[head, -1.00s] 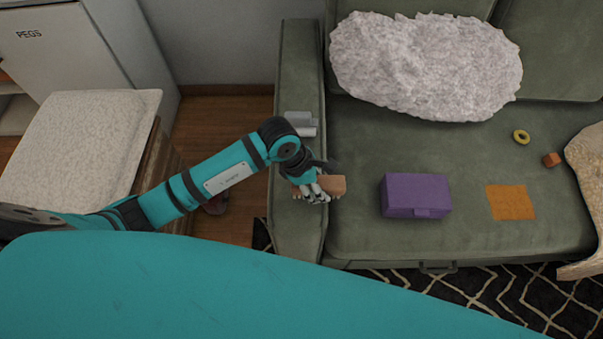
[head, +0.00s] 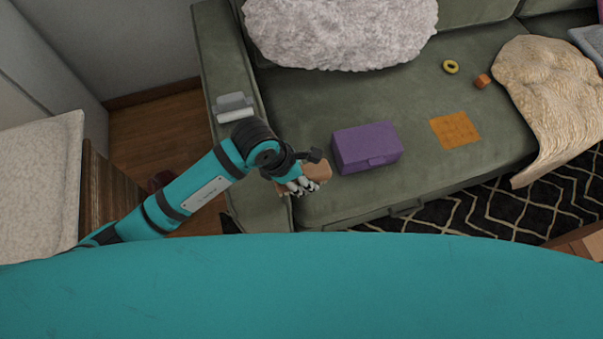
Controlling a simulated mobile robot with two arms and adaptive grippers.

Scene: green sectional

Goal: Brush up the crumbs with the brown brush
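The brown brush (head: 317,172) is in my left gripper (head: 300,187), at the front of the green sofa, by the inner side of its left armrest. The gripper's fingers are closed around the brush, and part of it is hidden behind them. I cannot make out any crumbs in the head view. My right gripper is not in view.
A purple box (head: 367,146) stands on the seat just right of the brush. An orange square (head: 455,129), a yellow ring (head: 450,66) and a small orange block (head: 482,81) lie further right. A grey object (head: 234,106) rests on the armrest (head: 216,60).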

